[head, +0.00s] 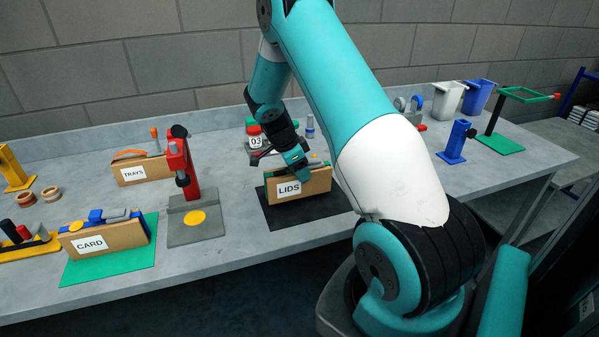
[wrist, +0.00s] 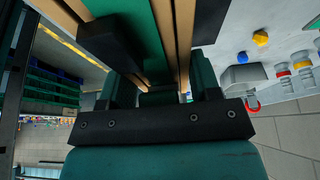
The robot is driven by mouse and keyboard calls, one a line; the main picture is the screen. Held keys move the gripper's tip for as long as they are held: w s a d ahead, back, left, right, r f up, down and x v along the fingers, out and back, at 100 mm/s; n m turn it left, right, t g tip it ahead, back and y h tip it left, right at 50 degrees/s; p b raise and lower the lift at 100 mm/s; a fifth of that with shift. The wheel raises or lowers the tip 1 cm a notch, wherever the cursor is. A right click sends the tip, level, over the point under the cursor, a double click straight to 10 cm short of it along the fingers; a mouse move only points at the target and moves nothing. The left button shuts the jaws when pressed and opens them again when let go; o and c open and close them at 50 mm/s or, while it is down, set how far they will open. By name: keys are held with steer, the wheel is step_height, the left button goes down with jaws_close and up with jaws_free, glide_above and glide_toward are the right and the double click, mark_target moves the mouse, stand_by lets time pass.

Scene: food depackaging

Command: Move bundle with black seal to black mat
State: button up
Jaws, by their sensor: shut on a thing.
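A cardboard holder labelled LIDS (head: 317,184), with flat pieces showing along its top, stands upright on or just above the black mat (head: 300,217) in the head view. I cannot make out a black seal on it. My gripper (head: 296,161) is at its top edge, shut on it. In the wrist view my gripper (wrist: 150,35) has its dark pads either side of the cardboard (wrist: 184,40), with a green strip between the cardboard walls. The holder's underside contact with the mat is not clear.
A CARD holder (head: 112,238) stands on a green mat (head: 92,273) at left. A TRAYS holder (head: 145,172) is behind it. A red press (head: 179,165) stands left of the black mat. Bins (head: 447,99) and a green-framed stand (head: 500,143) are at right.

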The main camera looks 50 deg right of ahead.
steer(key=shift+f, duration=1.15)
steer(key=shift+f, duration=0.1)
steer(key=o, duration=1.2)
